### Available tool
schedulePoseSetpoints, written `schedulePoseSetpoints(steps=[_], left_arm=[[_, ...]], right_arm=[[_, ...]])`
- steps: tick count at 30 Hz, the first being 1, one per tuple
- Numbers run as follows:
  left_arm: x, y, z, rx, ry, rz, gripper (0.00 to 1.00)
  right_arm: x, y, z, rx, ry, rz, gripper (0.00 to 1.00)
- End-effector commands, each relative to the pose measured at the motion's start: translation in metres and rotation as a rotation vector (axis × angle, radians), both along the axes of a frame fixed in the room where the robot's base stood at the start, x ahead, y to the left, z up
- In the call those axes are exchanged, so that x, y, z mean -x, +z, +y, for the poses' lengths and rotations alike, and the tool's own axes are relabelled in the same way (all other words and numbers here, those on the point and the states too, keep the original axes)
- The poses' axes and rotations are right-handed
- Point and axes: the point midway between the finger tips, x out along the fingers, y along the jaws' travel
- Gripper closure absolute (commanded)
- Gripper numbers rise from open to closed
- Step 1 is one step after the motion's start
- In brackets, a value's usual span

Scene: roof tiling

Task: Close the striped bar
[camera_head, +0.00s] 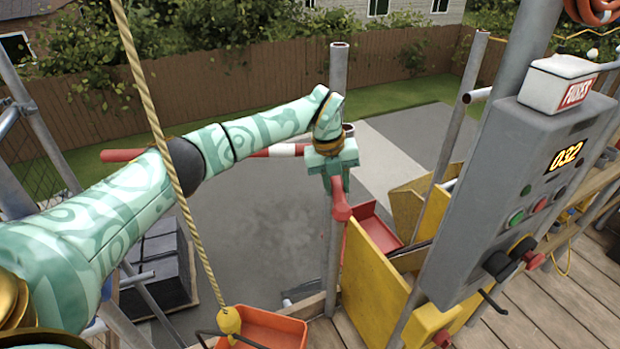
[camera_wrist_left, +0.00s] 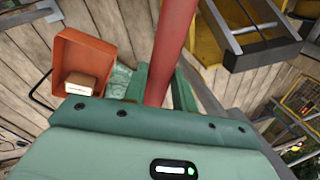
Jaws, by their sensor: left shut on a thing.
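The striped bar (camera_head: 283,150), red and white, runs level across the left half of the head view to a grey post, partly hidden behind my left arm. My left gripper (camera_head: 335,180) is by that post, shut on a red bar piece (camera_head: 338,197) with a wider red end toward the camera. In the wrist view the red piece (camera_wrist_left: 175,45) passes between the green fingers (camera_wrist_left: 160,88). I cannot tell whether it joins the striped bar. My right gripper is not in view.
A grey control box (camera_head: 520,190) with a display stands at the right, beside a yellow chute (camera_head: 372,270). An orange tray (camera_head: 275,329) hangs from a rope (camera_head: 160,130) crossing in front of my left arm. Wooden decking (camera_head: 560,310) lies at bottom right.

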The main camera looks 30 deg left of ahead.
Motion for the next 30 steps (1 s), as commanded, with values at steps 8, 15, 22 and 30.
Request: schedulePoseSetpoints(steps=[8,15,22,30], left_arm=[[-0.002,0.000,0.000,-0.003,0.014,-0.006,1.00],[-0.002,0.000,0.000,-0.002,0.013,-0.004,0.51],[-0.001,0.004,0.000,-0.001,0.012,-0.004,0.51],[0.004,0.058,0.009,-0.002,0.013,-0.008,0.51]], right_arm=[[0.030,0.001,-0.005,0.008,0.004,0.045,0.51],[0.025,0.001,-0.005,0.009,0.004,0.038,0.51],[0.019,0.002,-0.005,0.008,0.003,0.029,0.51],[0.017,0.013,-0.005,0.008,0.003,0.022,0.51]])
